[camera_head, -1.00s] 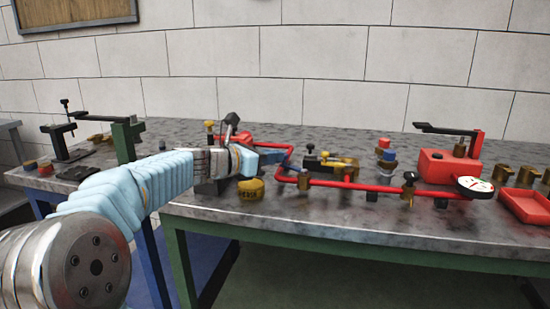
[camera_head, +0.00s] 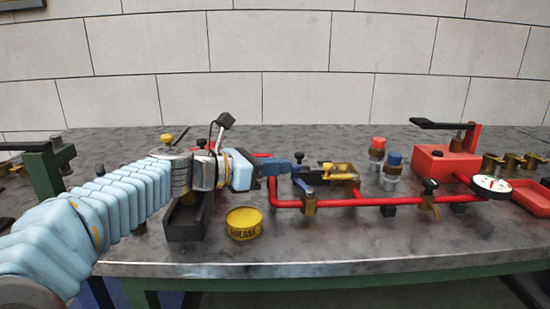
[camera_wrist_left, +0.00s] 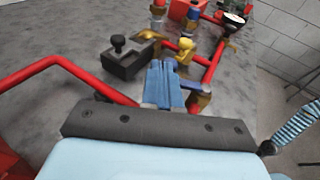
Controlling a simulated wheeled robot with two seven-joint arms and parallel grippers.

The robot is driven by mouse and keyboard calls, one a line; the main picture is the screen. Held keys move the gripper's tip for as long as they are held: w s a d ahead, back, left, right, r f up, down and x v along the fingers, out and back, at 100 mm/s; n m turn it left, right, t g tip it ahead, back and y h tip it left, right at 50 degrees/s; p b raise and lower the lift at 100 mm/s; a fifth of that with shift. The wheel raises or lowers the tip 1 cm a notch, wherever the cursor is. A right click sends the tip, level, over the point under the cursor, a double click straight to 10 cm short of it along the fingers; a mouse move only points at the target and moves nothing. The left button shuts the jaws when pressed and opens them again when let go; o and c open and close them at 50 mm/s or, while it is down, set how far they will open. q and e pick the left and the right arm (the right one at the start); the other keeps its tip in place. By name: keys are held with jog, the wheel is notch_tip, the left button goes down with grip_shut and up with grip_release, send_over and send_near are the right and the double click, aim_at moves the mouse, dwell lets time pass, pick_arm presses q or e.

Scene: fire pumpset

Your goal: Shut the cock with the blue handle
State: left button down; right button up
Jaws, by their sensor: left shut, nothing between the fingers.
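The cock with the blue handle (camera_head: 303,184) is a small brass cock (camera_head: 309,203) on the red pipe near its left end. In the left wrist view a bit of the blue handle (camera_wrist_left: 193,104) shows just right of my fingers. My left gripper (camera_head: 298,167) has blue fingers pressed together, with nothing between them. In the left wrist view my left gripper (camera_wrist_left: 162,72) points over the table close beside the handle; I cannot tell whether they touch. A striped blue arm of mine, with a small dark end (camera_wrist_left: 267,147), shows at the right edge there.
A yellow-handled cock (camera_head: 327,172) and a black-knobbed cock (camera_head: 430,187) are close by. A grease tin (camera_head: 244,223) stands near the front edge. Red-capped (camera_head: 377,147) and blue-capped (camera_head: 393,165) fittings stand behind the pipe. A red pump box (camera_head: 440,163) and gauge (camera_head: 491,184) are right.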

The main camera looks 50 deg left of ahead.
pick_arm(q)
jog(key=shift+w+m+g+h, duration=0.3)
jog(key=shift+w+m+h, duration=0.45)
jog(key=shift+h, duration=0.35)
jog(key=shift+w+m+g+h, duration=0.35)
jog(key=shift+m+g+h, duration=0.15)
jog(key=shift+m+h, duration=0.3)
jog(key=shift+w, duration=0.35)
jog(key=shift+w+d, duration=0.1)
jog(key=v, duration=1.4)
jog(key=shift+f, duration=0.1)
